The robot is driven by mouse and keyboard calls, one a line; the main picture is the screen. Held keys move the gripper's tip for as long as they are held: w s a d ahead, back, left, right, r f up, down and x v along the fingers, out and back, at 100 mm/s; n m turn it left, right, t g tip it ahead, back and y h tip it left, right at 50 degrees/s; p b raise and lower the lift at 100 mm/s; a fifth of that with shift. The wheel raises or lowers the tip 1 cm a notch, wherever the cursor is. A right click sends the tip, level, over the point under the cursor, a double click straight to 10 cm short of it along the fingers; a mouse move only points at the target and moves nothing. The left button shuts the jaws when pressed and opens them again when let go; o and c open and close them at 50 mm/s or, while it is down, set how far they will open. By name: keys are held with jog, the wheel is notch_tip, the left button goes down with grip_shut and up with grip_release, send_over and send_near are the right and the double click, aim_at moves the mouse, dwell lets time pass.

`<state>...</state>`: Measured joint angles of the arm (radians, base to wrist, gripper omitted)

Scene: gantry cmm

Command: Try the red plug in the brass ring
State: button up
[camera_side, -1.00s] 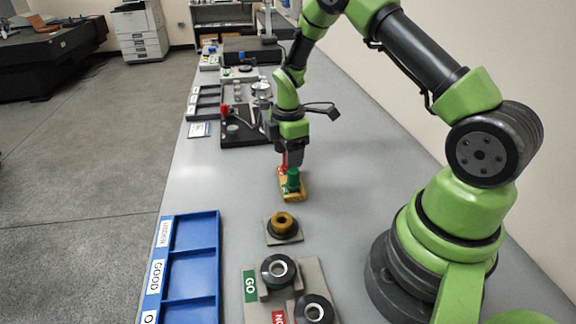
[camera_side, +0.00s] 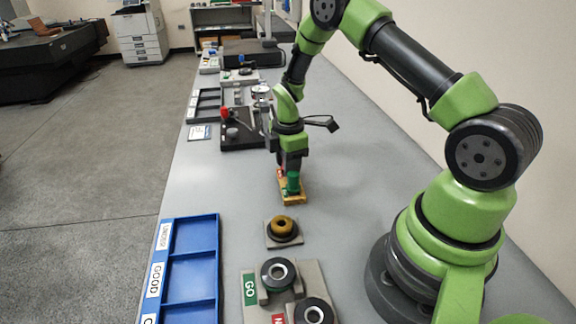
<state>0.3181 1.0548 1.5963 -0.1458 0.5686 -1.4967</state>
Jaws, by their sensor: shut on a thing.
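The red plug (camera_side: 281,174) stands at the wooden block (camera_side: 292,200), beside a green plug (camera_side: 293,184). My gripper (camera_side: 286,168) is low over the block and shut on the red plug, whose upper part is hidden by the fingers. Whether the plug is still seated in the block cannot be told. The brass ring (camera_side: 282,224) lies on a small grey base plate nearer the camera, apart from the block and my gripper.
Two dark ring gauges, GO (camera_side: 278,272) and a red-labelled one (camera_side: 314,312), sit on a grey stand in front. A blue sorting tray (camera_side: 192,258) lies at left. A black fixture (camera_side: 240,130) stands behind. The bench right of the block is clear.

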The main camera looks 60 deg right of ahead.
jog(key=r, duration=0.9)
jog(key=shift+a, duration=0.4)
jog(key=s+a+n, duration=0.6)
jog(key=s+a, duration=0.2)
jog(key=a, duration=0.6)
jog(key=shift+s+d+f, duration=0.1)
jog(key=shift+d+f, duration=0.05)
jog(key=shift+f, duration=1.35)
jog(key=shift+s+d+f, duration=0.1)
jog(key=shift+d+f, duration=0.05)
jog(key=shift+f, duration=1.35)
jog(key=shift+f, duration=0.45)
jog(key=shift+r, duration=0.1)
jog(key=shift+r, duration=2.45)
